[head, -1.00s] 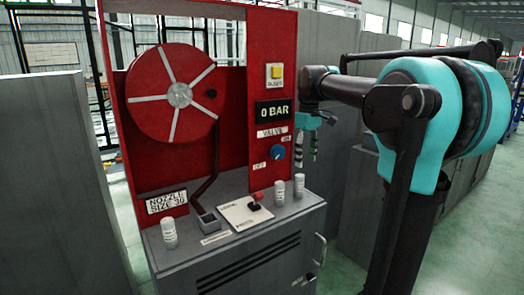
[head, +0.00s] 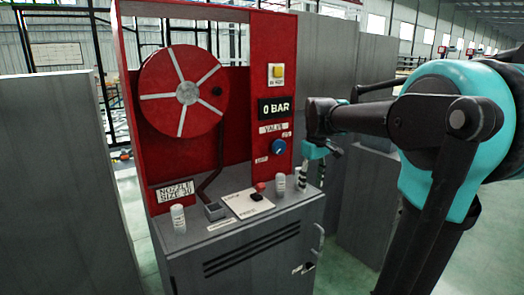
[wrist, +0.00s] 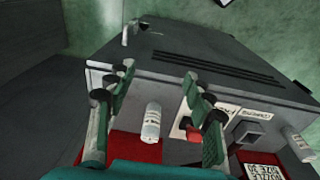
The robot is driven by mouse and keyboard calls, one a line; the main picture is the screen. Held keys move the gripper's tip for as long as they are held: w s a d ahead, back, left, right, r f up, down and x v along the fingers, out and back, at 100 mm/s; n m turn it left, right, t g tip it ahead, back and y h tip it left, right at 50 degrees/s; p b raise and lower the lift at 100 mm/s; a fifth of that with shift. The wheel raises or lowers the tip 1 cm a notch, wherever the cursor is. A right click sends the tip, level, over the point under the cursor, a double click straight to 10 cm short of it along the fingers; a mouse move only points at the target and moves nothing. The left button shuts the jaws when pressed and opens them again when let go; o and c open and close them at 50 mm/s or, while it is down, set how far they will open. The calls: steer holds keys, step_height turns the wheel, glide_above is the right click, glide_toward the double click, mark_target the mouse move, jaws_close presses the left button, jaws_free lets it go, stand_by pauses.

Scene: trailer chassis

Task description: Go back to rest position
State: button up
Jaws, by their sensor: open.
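My gripper (head: 312,178) is open and hangs at the right end of the grey cabinet, just right of the red panel. In the wrist view its spread fingers (wrist: 157,85) show with nothing clasped between them. A white canister (wrist: 152,122) appears beyond the fingers, on the cabinet top. My arm reaches in from the right in the head view, with its teal elbow near the camera.
The red panel (head: 258,50) carries a hose reel (head: 165,92), a yellow button (head: 276,71), a "0 BAR" display (head: 275,107) and a blue valve knob (head: 279,147). White canisters (head: 178,218) stand on the grey cabinet (head: 215,255). Tall grey partitions (head: 65,180) flank it.

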steer(key=s+d+f+m+t, duration=0.2)
steer(key=s+f+m, duration=0.4)
steer(key=s+f, duration=1.2)
step_height(320, 180, down, 4)
steer(key=shift+d+r+t, duration=0.15)
steer(key=shift+d+t, duration=0.1)
steer(key=shift+t, duration=0.35)
steer(key=shift+s, duration=0.1)
